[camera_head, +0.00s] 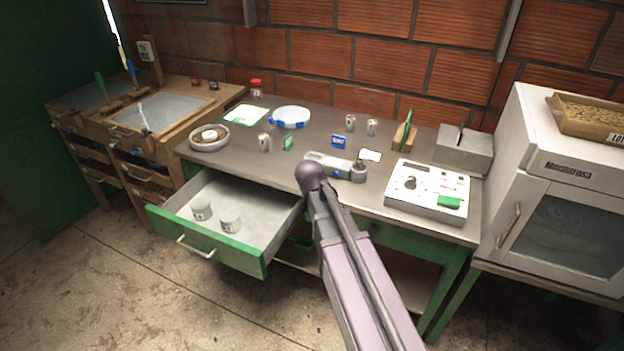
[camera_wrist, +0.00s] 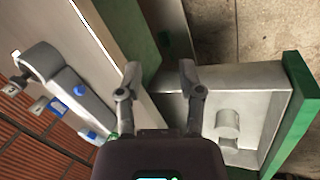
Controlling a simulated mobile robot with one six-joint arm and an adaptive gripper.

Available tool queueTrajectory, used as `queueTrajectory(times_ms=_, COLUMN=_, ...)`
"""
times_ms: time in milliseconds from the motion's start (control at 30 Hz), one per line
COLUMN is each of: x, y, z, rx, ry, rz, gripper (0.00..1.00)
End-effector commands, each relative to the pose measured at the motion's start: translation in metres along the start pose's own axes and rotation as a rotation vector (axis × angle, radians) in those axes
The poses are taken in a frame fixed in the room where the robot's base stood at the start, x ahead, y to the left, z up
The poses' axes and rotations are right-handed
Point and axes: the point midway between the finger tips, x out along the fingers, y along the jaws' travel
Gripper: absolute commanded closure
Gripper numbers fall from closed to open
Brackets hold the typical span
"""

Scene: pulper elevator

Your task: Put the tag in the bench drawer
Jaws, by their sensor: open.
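The bench drawer (camera_head: 243,245) is pulled open, with a green front and a pale inside; it also shows at the right of the wrist view (camera_wrist: 256,78). A small blue tag-like card (camera_head: 338,141) stands on the bench top, and a green one (camera_head: 288,143) stands farther left. A white slip (camera_head: 370,155) lies flat to the right. I cannot tell which of these is the tag. My gripper (camera_wrist: 158,72) is open with nothing between its fingers, above the bench's front edge beside the drawer. In the head view my arm hides it.
The bench top (camera_head: 225,155) holds a round bowl (camera_head: 209,138), a blue-white dish (camera_head: 291,117), small tins (camera_head: 264,142), and a white control box (camera_head: 428,190). A white oven-like cabinet (camera_head: 560,190) stands right.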

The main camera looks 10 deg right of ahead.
Motion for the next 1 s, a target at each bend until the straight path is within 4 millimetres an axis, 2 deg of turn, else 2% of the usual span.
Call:
queueTrajectory(times_ms=33, x=-0.010, y=-0.014, z=0.025, rx=0.089, ry=-0.007, rz=-0.048, gripper=0.51)
queueTrajectory(times_ms=200, x=-0.027, y=-0.049, z=0.071, rx=0.358, ry=-0.045, rz=-0.195, gripper=0.51)
queueTrajectory(times_ms=400, x=-0.041, y=-0.075, z=0.100, rx=0.547, ry=-0.092, rz=-0.298, gripper=0.51)
queueTrajectory(times_ms=567, x=-0.044, y=-0.081, z=0.106, rx=0.598, ry=-0.108, rz=-0.326, gripper=0.51)
queueTrajectory(times_ms=1000, x=-0.044, y=-0.081, z=0.105, rx=0.600, ry=-0.108, rz=-0.326, gripper=0.51)
